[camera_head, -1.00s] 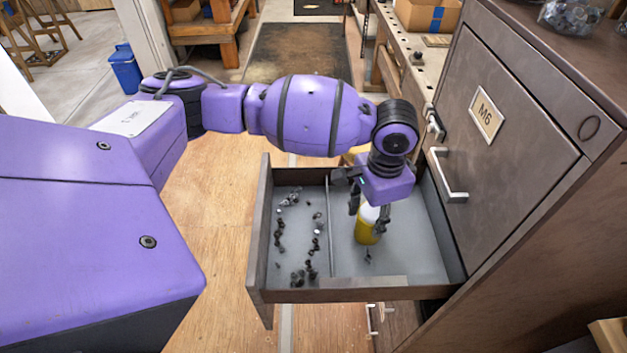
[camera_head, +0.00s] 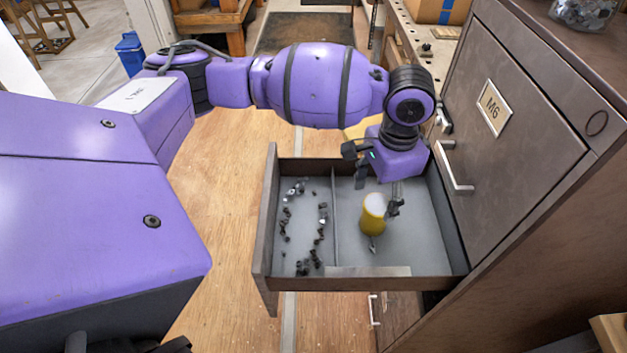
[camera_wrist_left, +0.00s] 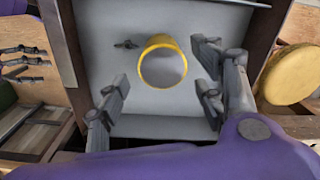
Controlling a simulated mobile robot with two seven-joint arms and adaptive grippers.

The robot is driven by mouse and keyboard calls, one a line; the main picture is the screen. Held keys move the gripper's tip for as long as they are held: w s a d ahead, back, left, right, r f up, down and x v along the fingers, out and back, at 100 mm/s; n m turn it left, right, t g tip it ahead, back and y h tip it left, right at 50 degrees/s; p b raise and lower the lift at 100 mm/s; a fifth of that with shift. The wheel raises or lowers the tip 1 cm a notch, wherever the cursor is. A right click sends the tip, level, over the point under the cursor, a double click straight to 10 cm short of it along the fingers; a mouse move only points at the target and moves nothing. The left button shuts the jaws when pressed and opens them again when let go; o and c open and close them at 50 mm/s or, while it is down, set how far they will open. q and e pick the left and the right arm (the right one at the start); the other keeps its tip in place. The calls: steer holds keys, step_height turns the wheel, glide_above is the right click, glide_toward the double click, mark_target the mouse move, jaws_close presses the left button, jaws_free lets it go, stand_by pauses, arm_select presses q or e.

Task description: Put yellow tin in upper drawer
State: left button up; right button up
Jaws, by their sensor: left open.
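The yellow tin (camera_head: 373,220), with a pale top, stands in the right compartment of the open upper drawer (camera_head: 262,225). My left gripper (camera_head: 376,186) is open just above the tin, one finger beside its upper right side and the other up to its left. In the left wrist view the tin (camera_wrist_left: 144,70) shows as a yellow ring with a pale middle. It lies beyond and between the spread fingertips of the left gripper (camera_wrist_left: 160,90), with gaps on both sides. My right gripper is not seen in the head view.
A thin divider (camera_head: 334,220) splits the drawer. Several dark bolts (camera_head: 321,235) lie in the left compartment, and a small one (camera_head: 373,245) lies by the tin. The cabinet front marked M6 (camera_head: 505,150) stands close on the right. A round yellow surface (camera_wrist_left: 290,75) is outside the drawer.

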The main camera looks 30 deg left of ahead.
arm_select(q)
step_height(320, 180, up, 8)
steer(key=shift+p, duration=0.3)
stand_by(0.3)
